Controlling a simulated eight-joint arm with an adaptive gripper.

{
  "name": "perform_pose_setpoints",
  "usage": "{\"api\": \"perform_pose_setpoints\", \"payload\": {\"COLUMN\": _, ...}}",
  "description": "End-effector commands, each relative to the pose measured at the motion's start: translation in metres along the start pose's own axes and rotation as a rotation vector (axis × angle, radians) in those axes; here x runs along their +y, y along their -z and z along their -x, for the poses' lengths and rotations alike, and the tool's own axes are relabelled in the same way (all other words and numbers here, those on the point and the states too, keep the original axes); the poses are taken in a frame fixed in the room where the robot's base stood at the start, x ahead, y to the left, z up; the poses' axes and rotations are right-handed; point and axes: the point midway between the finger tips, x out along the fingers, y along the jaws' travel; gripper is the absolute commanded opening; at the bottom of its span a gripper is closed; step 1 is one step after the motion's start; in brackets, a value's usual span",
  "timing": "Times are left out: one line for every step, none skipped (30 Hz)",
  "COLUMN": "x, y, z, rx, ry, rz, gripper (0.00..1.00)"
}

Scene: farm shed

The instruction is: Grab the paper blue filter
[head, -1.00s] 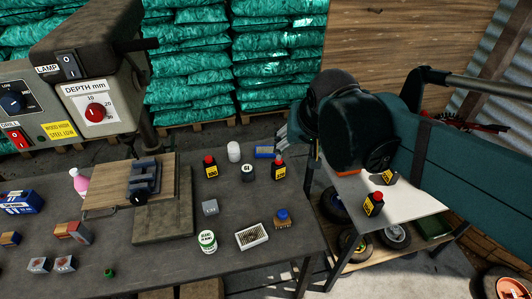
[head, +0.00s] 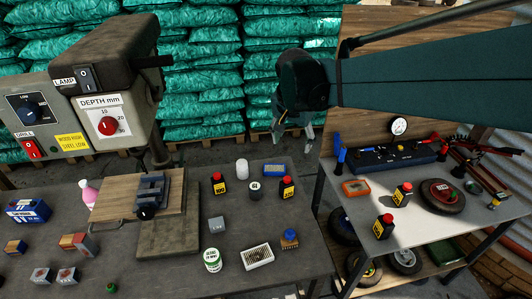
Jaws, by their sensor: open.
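A flat blue rectangular piece (head: 274,170), which looks like the blue paper filter, lies near the back right edge of the dark workbench (head: 222,278). Its fine detail is too small to tell. My gripper (head: 294,132) is raised above and beyond the bench's back edge, slightly right of the blue piece in the picture. Its fingers are apart and point down, with nothing between them. They do not touch the blue piece.
Close by stand a white cylinder (head: 242,168), a dark round can (head: 255,191) and a red-capped black bottle (head: 287,188). Nearer are a pale pleated block (head: 257,257) and a blue-topped brush (head: 290,239). A drill press (head: 106,110) stands left; a second table (head: 361,215) stands right.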

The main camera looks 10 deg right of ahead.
Motion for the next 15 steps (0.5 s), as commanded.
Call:
{"api": "perform_pose_setpoints", "payload": {"x": -0.007, "y": 0.005, "z": -0.006, "rx": -0.003, "ry": -0.009, "rz": -0.018, "gripper": 0.57}}
{"api": "perform_pose_setpoints", "payload": {"x": -0.01, "y": 0.008, "z": -0.009, "rx": -0.006, "ry": -0.015, "rz": -0.032, "gripper": 0.57}}
{"api": "perform_pose_setpoints", "payload": {"x": -0.014, "y": 0.011, "z": -0.014, "rx": -0.008, "ry": -0.023, "rz": -0.05, "gripper": 0.57}}
{"api": "perform_pose_setpoints", "payload": {"x": -0.017, "y": 0.013, "z": -0.017, "rx": -0.01, "ry": -0.029, "rz": -0.063, "gripper": 0.57}}
{"api": "perform_pose_setpoints", "payload": {"x": -0.02, "y": 0.016, "z": -0.021, "rx": -0.011, "ry": -0.035, "rz": -0.076, "gripper": 0.57}}
{"api": "perform_pose_setpoints", "payload": {"x": -0.025, "y": 0.019, "z": -0.025, "rx": -0.013, "ry": -0.044, "rz": -0.094, "gripper": 0.57}}
{"api": "perform_pose_setpoints", "payload": {"x": -0.028, "y": 0.022, "z": -0.029, "rx": -0.014, "ry": -0.05, "rz": -0.108, "gripper": 0.57}}
{"api": "perform_pose_setpoints", "payload": {"x": -0.031, "y": 0.024, "z": -0.033, "rx": -0.016, "ry": -0.057, "rz": -0.121, "gripper": 0.57}}
{"api": "perform_pose_setpoints", "payload": {"x": -0.035, "y": 0.027, "z": -0.038, "rx": -0.017, "ry": -0.065, "rz": -0.14, "gripper": 0.57}}
{"api": "perform_pose_setpoints", "payload": {"x": -0.038, "y": 0.03, "z": -0.042, "rx": -0.018, "ry": -0.071, "rz": -0.152, "gripper": 0.57}}
{"api": "perform_pose_setpoints", "payload": {"x": -0.041, "y": 0.032, "z": -0.046, "rx": -0.019, "ry": -0.078, "rz": -0.167, "gripper": 0.57}}
{"api": "perform_pose_setpoints", "payload": {"x": -0.045, "y": 0.035, "z": -0.051, "rx": -0.02, "ry": -0.087, "rz": -0.184, "gripper": 0.57}}
{"api": "perform_pose_setpoints", "payload": {"x": -0.048, "y": 0.037, "z": -0.055, "rx": -0.021, "ry": -0.093, "rz": -0.198, "gripper": 0.57}}
{"api": "perform_pose_setpoints", "payload": {"x": -0.051, "y": 0.039, "z": -0.059, "rx": -0.021, "ry": -0.099, "rz": -0.212, "gripper": 0.57}}
{"api": "perform_pose_setpoints", "payload": {"x": -0.055, "y": 0.042, "z": -0.064, "rx": -0.021, "ry": -0.108, "rz": -0.23, "gripper": 0.57}}
